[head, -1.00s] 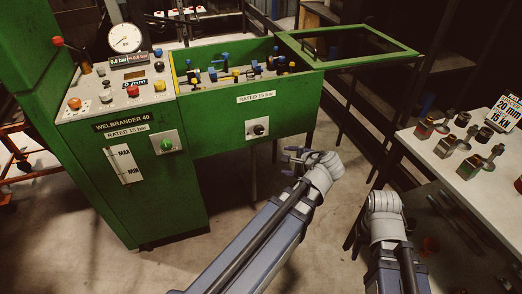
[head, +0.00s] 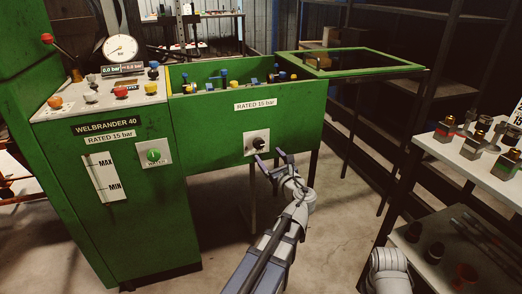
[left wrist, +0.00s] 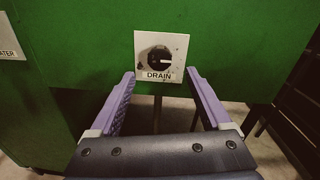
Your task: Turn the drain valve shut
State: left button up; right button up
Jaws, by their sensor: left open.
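The drain valve is a black round knob (head: 259,143) on a pale plate on the front of the green tank. In the left wrist view the knob (left wrist: 160,59) sits above the label DRAIN, with a white mark pointing right. My left gripper (head: 273,160) is just in front of and slightly below the plate, apart from it. In the left wrist view its two purple fingers (left wrist: 158,80) are spread either side of the plate, with nothing between them. Of my right arm only a grey link shows at the bottom right; its gripper is out of view.
A white table (head: 465,160) with fittings stands at right. Floor below the tank is clear apart from its legs.

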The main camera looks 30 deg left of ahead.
aim_at(260, 145)
pick_arm(q)
jog(key=x, duration=0.7)
jog(key=shift+w+a, duration=0.2)
grip_shut()
dwell(0.5)
